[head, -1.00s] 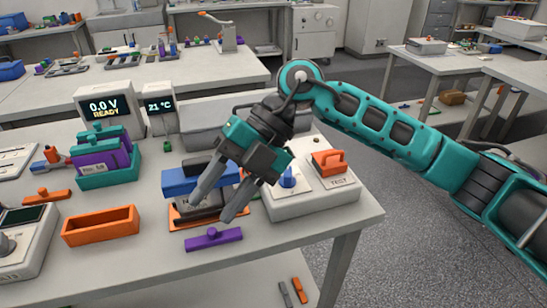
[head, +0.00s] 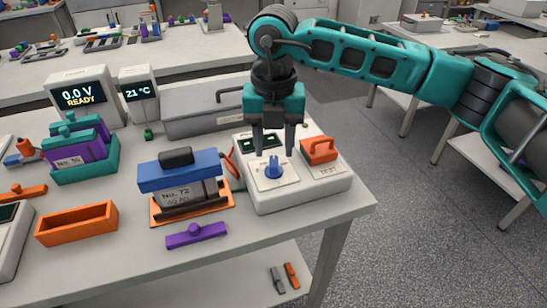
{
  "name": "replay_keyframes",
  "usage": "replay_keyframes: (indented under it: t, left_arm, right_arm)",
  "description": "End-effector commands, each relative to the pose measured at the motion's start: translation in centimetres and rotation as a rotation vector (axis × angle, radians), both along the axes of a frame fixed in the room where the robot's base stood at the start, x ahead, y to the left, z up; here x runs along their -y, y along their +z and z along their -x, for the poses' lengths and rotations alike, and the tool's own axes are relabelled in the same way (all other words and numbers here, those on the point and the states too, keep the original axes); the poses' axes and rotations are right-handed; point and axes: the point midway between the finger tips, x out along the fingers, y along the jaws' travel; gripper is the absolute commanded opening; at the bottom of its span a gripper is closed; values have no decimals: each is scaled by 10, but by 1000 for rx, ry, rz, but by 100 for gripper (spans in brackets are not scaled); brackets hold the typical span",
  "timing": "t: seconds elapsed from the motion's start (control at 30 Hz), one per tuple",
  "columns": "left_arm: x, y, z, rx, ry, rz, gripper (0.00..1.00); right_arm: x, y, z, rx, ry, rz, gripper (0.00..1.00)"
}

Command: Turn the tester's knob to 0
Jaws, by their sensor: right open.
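The tester (head: 300,190) is a white box near the right end of the bench. Its blue knob (head: 274,169) stands on a white dial plate on the left part of its top. The dial's marks are too small to read. My right gripper (head: 274,150) points down just behind and above the knob, with its two fingers apart and empty. An orange handle (head: 320,150) sits on the tester's right part. My left gripper is out of view.
A battery with a blue top (head: 178,176) stands on an orange tray left of the tester. A purple bar (head: 196,235) and an orange bin (head: 77,224) lie nearer the front. A display (head: 78,99) reads 0.0 V READY. The bench edge is close on the right.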

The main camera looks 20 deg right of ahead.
Motion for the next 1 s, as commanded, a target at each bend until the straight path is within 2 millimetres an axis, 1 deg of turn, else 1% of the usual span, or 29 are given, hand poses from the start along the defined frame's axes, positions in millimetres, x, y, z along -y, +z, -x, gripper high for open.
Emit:
replay_keyframes:
  t: [0.03, 0.1, 0.2, 0.3, 0.43, 0.67, 1.0]
  left_arm:
    - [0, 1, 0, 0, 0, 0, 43]
    - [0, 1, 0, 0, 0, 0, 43]
    - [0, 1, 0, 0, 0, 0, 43]
    - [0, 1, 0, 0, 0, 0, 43]
    - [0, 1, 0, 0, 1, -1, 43]
    - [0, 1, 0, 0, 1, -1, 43]
    - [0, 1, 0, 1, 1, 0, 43]
  right_arm:
    - [0, -10, 0, -2, -1, 0, 45]
    - [0, -21, 0, -2, 0, -1, 45]
    - [0, -34, 0, -1, 0, 0, 45]
    - [0, -41, 0, -1, 1, -1, 45]
    - [0, -45, 0, 1, 1, -2, 45]
    - [0, -45, 0, 1, 1, -2, 44]
    - [0, -45, 0, 1, 1, -2, 11]
